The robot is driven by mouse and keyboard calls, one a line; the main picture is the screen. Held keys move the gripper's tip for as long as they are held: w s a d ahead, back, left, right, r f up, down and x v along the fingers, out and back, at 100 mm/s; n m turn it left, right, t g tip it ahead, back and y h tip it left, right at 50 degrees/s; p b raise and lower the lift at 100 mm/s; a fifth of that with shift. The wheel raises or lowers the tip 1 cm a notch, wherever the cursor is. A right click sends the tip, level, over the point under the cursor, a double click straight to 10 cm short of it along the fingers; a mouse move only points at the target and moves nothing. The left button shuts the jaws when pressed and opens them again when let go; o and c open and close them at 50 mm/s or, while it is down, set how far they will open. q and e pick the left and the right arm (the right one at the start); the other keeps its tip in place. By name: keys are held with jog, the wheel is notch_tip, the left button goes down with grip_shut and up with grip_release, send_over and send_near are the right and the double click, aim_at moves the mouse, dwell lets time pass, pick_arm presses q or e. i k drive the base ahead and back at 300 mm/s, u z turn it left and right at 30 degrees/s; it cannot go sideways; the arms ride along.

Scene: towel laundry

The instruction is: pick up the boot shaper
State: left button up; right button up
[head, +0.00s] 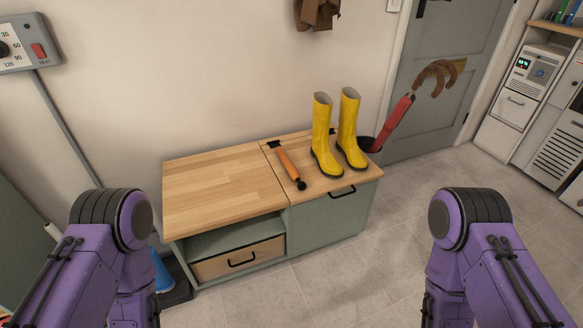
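A slim orange piece with dark ends (287,163), which looks like the boot shaper, lies on the wooden top of the low bench (220,185), to the right of the seam in the top. A pair of yellow boots stands upright to its right, the left boot (322,135) nearer to it than the right boot (348,130). The shaper lies apart from both boots. Only purple links of my arms show at the lower left and lower right; both grippers are out of view.
The left half of the bench top is bare. Below it are an open shelf and a drawer (238,258). A red umbrella (392,122) stands in a dark holder right of the bench. A grey door (445,75) is behind. The tiled floor in front is clear.

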aim_at(294, 173)
jog(key=u, duration=0.9)
jog(key=i, duration=0.8)
jog(key=z, duration=2.2)
